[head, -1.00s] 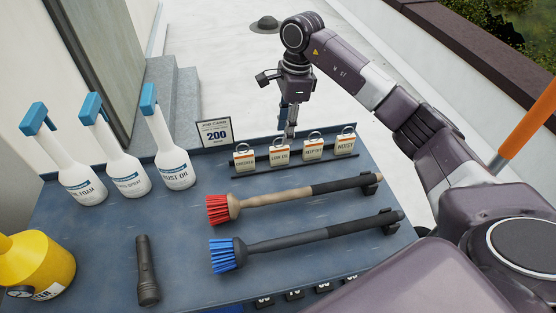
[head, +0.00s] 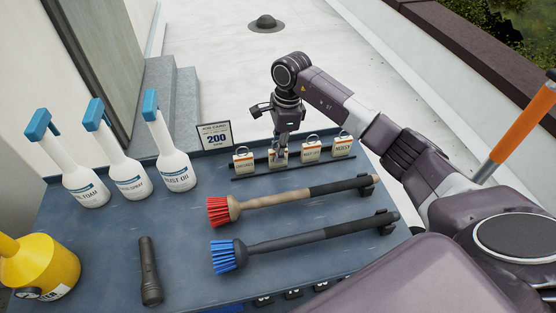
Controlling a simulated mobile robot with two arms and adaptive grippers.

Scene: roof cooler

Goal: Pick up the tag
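Several small white tags with orange bands and ring tops stand in a row on a dark rack (head: 262,174) at the table's back edge. The leftmost tag (head: 243,163) has blurred lettering. The second tag (head: 278,160), which read "LOW OIL" a moment ago, is partly hidden by my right gripper (head: 281,148). To its right are the "BELT OFF" tag (head: 311,152) and the "NOISY" tag (head: 343,147). My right gripper points down with its fingertips over the second tag's top; whether they are closed on it is unclear. My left gripper is out of view.
A red-bristled brush (head: 285,198) and a blue-bristled brush (head: 300,239) lie in front of the rack. A "200" sign (head: 215,136) stands left of it. White spray bottles (head: 125,165), a flashlight (head: 150,271) and a yellow container (head: 40,265) occupy the left side.

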